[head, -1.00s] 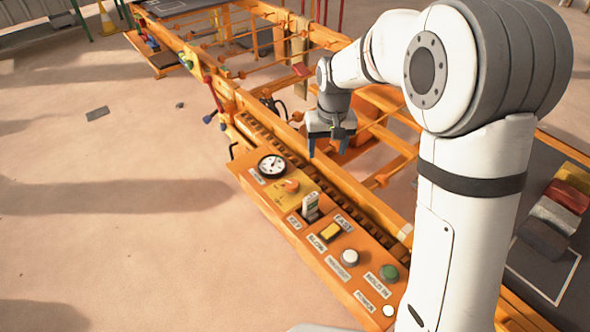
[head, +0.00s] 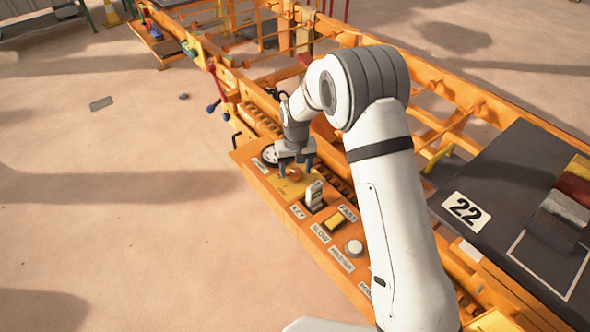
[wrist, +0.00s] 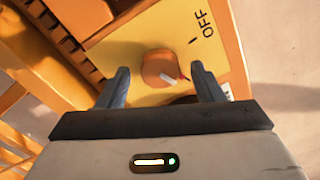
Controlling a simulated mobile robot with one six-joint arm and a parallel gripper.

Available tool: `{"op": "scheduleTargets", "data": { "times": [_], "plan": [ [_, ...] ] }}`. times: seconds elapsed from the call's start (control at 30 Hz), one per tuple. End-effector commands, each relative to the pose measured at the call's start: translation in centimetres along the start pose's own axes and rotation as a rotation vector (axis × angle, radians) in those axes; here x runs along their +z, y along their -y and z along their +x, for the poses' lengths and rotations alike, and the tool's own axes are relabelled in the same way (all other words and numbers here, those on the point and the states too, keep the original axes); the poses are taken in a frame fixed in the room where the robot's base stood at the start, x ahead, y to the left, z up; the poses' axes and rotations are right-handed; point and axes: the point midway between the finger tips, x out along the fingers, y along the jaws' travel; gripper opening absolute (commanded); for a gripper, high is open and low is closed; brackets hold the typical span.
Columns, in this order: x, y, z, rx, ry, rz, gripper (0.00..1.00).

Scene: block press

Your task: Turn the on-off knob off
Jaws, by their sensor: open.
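The knob also shows in the head view (head: 296,174), under my gripper. My gripper (wrist: 160,82) is open, with one dark finger on each side of the knob. It also shows in the head view (head: 295,166). I cannot tell whether either finger touches the knob.
A gauge (head: 269,156) sits just left of my gripper. A key switch (head: 314,194), a yellow switch (head: 335,222) and a white button (head: 354,247) follow along the panel. Coloured blocks (head: 572,190) lie on the dark table at right.

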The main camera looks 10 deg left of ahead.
Motion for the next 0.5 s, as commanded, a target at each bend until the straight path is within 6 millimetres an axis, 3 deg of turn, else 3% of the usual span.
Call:
{"op": "scheduleTargets", "data": {
  "times": [0.33, 0.5],
  "plan": [
    [0.0, 0.04, 0.55, 0.0, -0.001, -0.001, 0.61],
    [0.0, 0.06, 0.53, 0.0, -0.001, -0.001, 0.47]
  ]
}}
